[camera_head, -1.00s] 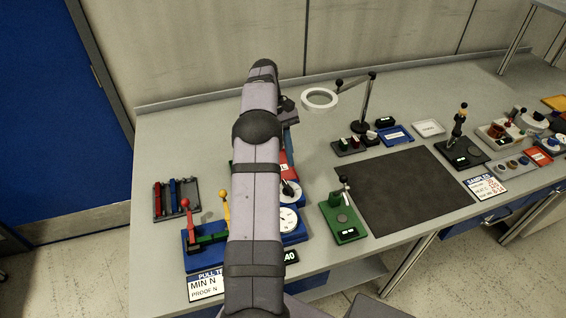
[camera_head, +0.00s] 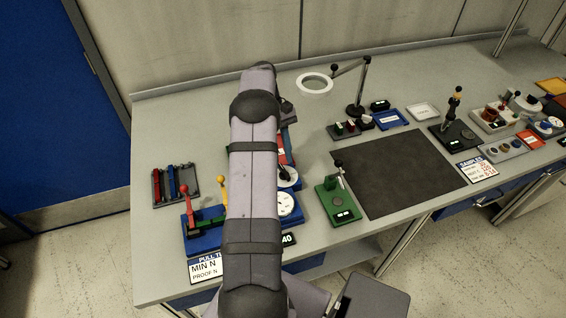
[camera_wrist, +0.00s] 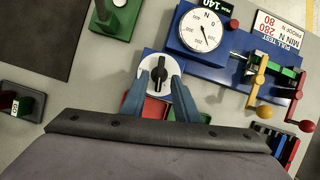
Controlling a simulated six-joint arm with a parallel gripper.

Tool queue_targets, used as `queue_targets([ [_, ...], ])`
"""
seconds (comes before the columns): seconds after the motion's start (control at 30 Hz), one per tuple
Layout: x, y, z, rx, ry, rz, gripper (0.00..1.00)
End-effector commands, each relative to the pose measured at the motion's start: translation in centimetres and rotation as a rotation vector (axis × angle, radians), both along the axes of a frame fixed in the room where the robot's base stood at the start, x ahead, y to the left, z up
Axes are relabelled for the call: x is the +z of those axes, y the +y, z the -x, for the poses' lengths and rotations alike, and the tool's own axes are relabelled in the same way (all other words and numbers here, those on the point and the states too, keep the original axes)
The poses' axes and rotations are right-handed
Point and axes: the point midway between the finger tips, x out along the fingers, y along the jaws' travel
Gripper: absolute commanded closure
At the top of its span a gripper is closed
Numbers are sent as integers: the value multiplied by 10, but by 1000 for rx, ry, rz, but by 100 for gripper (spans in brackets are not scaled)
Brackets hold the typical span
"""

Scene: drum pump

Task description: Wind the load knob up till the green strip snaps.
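The load knob (camera_wrist: 158,73), a black bar on a white disc, sits on the blue pull tester (camera_wrist: 222,66) in the wrist view. It also shows beside my arm in the head view (camera_head: 288,177). My gripper (camera_wrist: 159,78) is open, with one finger on each side of the knob and gaps to its bar. The green strip (camera_head: 209,216) lies between the tester's clamps, below the yellow lever (camera_head: 221,183) and the red lever (camera_head: 186,195). The white dial (camera_wrist: 201,31) has a thin needle. My arm hides part of the tester in the head view.
A small display reading 140 (camera_wrist: 226,6) stands by the dial. A rack of strips (camera_head: 174,184) lies left of the tester. A green stand with a lever (camera_head: 338,203) and a dark mat (camera_head: 398,173) lie to the right. A ring lamp (camera_head: 314,84) stands behind.

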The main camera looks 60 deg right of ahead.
Motion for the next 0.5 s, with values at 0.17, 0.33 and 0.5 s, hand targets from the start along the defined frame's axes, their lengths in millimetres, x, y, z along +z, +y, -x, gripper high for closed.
queue_targets([
  [0.17, -17, 5, 7, 1, 2, -3, 72],
  [0.33, -28, 7, 10, 1, 0, 0, 72],
  [0.5, -31, 8, 10, 1, -1, 0, 72],
])
